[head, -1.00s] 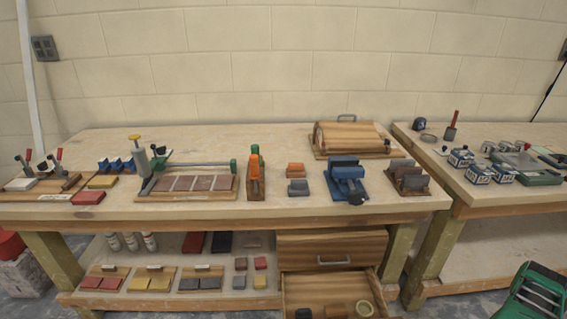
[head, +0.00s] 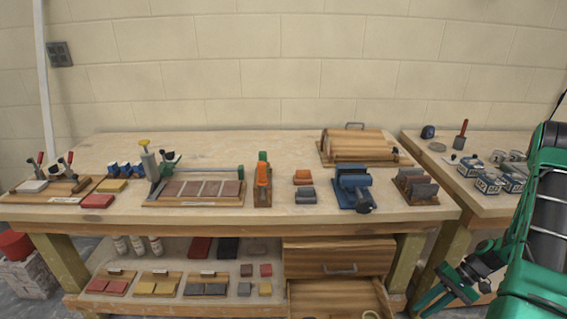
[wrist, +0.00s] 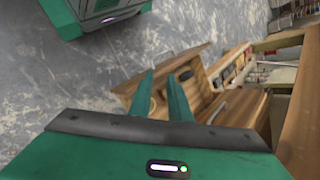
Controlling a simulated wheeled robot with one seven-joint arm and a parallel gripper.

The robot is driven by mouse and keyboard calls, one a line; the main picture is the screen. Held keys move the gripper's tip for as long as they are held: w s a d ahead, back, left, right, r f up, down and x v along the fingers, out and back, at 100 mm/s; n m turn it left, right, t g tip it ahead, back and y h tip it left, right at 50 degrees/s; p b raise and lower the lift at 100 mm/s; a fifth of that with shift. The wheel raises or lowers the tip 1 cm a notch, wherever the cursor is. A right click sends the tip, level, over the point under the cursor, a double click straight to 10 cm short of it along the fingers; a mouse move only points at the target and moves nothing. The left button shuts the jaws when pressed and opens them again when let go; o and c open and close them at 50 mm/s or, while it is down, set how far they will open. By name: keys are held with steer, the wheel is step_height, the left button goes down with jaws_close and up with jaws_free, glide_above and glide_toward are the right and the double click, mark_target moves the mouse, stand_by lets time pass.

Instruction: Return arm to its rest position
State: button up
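My green arm (head: 545,220) rises along the right edge of the head view, in front of the right bench. My gripper (head: 430,303) points down and to the left, low in front of the gap between the benches. In the wrist view my gripper (wrist: 161,74) shows two green fingers with a gap between them. Nothing is held between them. Beyond the fingers is the pulled-out wooden drawer (wrist: 195,57) of the left bench. I cannot tell the exact distance between the fingers and the drawer.
The left bench (head: 290,215) carries clamps, a blue vise (head: 352,187), blocks and a wooden roll-top box (head: 360,145). Its open lower drawer (head: 335,297) juts out at the front. The right bench (head: 470,205) holds several blue-and-white boxes. Grey floor (wrist: 60,90) is clear left of the fingers.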

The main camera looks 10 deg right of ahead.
steer(key=s+a+r+n+h, duration=0.1)
steer(key=s+r+h, duration=0.15)
steer(key=r, duration=0.95)
steer(key=s+a+r+h, duration=0.1)
steer(key=r+h, duration=0.2)
steer(key=r, duration=0.9)
steer(key=s+a+r+t+h, duration=0.1)
steer(key=s+a+r+h, duration=0.2)
steer(key=s+a+r, duration=0.3)
steer(key=shift+s+r+m, duration=0.3)
steer(key=shift+s+r, duration=2.2)
steer(key=shift+s, duration=1.7)
steer(key=shift+a, duration=0.1)
steer(key=shift+w+f, duration=0.25)
steer(key=shift+w, duration=0.4)
